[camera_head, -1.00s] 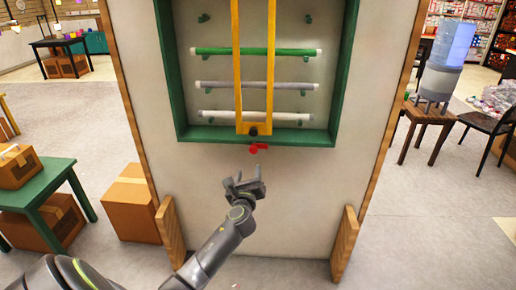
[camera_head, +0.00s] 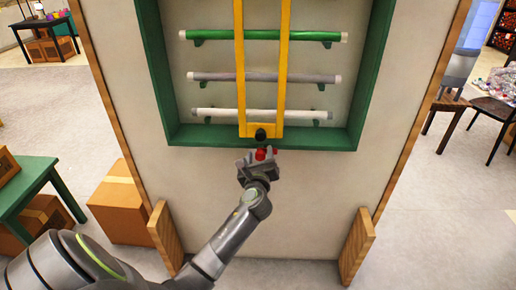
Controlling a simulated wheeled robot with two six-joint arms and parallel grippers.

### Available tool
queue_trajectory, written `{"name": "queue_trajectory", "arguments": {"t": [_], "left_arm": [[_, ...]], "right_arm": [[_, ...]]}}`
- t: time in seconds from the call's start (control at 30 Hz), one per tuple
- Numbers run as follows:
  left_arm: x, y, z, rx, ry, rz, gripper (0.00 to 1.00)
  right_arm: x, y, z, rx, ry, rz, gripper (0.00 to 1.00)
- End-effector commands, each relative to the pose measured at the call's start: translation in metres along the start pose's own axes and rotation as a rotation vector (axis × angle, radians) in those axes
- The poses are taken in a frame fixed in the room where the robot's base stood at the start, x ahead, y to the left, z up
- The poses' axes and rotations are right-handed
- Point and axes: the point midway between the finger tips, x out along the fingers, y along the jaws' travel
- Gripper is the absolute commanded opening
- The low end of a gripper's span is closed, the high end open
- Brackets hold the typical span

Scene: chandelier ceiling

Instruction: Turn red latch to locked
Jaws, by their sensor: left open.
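The red latch (camera_head: 262,154) sits just below the green frame's lower edge, under the black knob (camera_head: 261,134) at the bottom of the yellow bar frame (camera_head: 240,90). My left gripper (camera_head: 259,157) is open at the latch, with its fingers around or right beside it. The fingers hide part of the latch, so I cannot tell whether they touch it or how it is turned. My right gripper is not in view.
The green-framed wall case (camera_head: 158,70) holds green, grey and white tubes on pegs. Wooden feet (camera_head: 164,235) flank the panel's base. A green table (camera_head: 30,185) and cardboard box (camera_head: 120,208) stand left. A wooden stool (camera_head: 447,115) stands right.

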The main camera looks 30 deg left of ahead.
Motion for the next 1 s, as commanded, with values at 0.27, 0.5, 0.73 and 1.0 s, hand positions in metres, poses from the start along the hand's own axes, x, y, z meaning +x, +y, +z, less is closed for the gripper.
{"name": "queue_trajectory", "arguments": {"t": [0.27, 0.5, 0.73, 1.0], "left_arm": [[-0.0014, -0.0015, -0.0004, -0.001, -0.001, 0.001, 0.5], [-0.0013, -0.0015, -0.0004, -0.001, 0.0, 0.001, 0.37], [-0.0012, -0.0014, -0.0005, -0.001, 0.0, 0.001, 0.07], [-0.0012, -0.0011, -0.0008, -0.024, 0.0, 0.001, 0.06]], "right_arm": [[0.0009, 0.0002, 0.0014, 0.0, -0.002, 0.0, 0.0], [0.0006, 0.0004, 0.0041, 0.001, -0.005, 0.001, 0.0], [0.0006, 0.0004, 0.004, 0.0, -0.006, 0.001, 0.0], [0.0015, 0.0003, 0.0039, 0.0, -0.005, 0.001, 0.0]]}}
